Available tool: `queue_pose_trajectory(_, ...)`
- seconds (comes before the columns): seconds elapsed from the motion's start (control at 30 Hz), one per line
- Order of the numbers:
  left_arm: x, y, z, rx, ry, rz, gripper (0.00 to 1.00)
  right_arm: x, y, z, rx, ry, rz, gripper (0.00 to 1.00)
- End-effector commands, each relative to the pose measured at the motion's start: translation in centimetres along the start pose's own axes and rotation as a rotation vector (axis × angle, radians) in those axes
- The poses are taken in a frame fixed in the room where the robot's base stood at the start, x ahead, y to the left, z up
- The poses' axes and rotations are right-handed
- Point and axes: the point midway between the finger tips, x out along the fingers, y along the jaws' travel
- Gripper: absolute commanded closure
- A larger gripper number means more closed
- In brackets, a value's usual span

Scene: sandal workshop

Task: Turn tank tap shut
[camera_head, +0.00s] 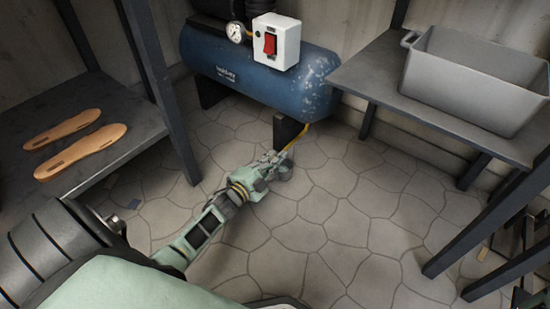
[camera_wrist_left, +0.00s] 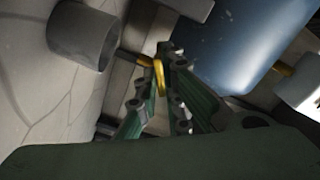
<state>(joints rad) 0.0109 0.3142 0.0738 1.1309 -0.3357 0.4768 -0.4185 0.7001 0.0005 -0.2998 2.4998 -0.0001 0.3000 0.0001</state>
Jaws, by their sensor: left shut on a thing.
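The blue tank (camera_head: 240,68) lies on dark feet by the back wall. A thin yellow piece (camera_head: 298,137) runs down from its underside towards my left gripper (camera_head: 279,160). The gripper is low in front of the tank, above the stone floor. In the left wrist view a yellow tap part (camera_wrist_left: 159,76) sits between the fingers of my left gripper (camera_wrist_left: 166,72), which is shut on it. The blue tank (camera_wrist_left: 225,40) is close beyond. The fingers partly hide the tap, so I cannot tell its turn position. My right gripper is not in view.
A white box with a red switch (camera_head: 275,42) and a gauge (camera_head: 236,32) sit on the tank. A grey bin (camera_head: 475,78) stands on the right shelf (camera_head: 385,75). Two tan soles (camera_head: 80,152) lie on the left shelf (camera_head: 125,140). The middle floor is clear.

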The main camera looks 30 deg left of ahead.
Motion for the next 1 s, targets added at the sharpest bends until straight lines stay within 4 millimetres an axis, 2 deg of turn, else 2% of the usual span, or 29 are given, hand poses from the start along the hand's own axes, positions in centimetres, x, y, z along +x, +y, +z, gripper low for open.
queue_pose_trajectory(0.5, -0.05, 0.21, 0.07, 0.414, 0.0, 0.001, 1.0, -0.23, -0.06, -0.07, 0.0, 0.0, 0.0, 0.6)
queue_pose_trajectory(1.0, -0.06, 0.18, 0.08, 0.55, -0.001, 0.001, 1.0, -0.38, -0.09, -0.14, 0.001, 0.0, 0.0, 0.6)
